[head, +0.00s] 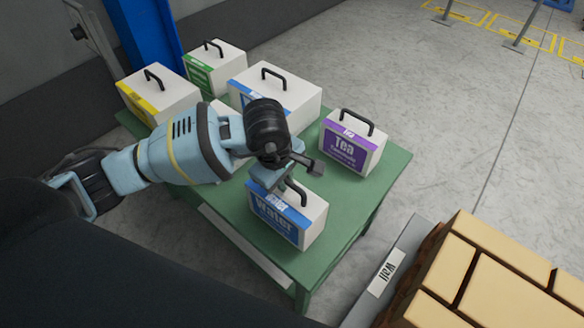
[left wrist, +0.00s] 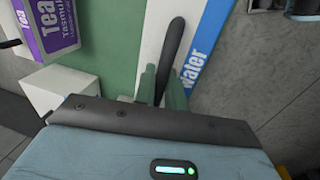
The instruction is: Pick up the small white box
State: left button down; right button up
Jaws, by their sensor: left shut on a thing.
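The small white box (head: 312,221) has a blue "Water" label on its front and a black handle on top. It is near the front corner of the green table; I cannot tell if its base touches the tabletop. In the left wrist view its white top and blue band (left wrist: 203,60) show. My left gripper (head: 285,180) comes from above and is shut on the box's black handle. In the left wrist view the fingers (left wrist: 162,85) are on both sides of that handle. My right gripper is not in view.
On the green table (head: 392,168) stand a purple "Tea" box (head: 354,143), a larger blue-labelled box (head: 290,95), a yellow-labelled box (head: 165,95) and a green-labelled box (head: 215,68).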

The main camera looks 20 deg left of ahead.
pick_arm(q)
jog(key=s+a+r, duration=0.1)
jog(key=s, duration=0.9)
jog(key=shift+s+a+b, duration=0.15)
jog(key=shift+s+b, duration=0.1)
jog(key=shift+b, duration=0.05)
jog(key=shift+a+r, duration=0.1)
jog(key=a+r+m+g, duration=0.1)
jog(key=r+m, duration=0.2)
jog(key=m, duration=0.4)
jog(key=a+r+m+g+h, duration=0.1)
jog(key=a+r+m, duration=0.1)
jog(key=r+m, duration=0.2)
jog(key=shift+s+a+m, duration=0.2)
jog(key=shift+s+m, duration=0.2)
jog(key=shift+m, duration=1.1)
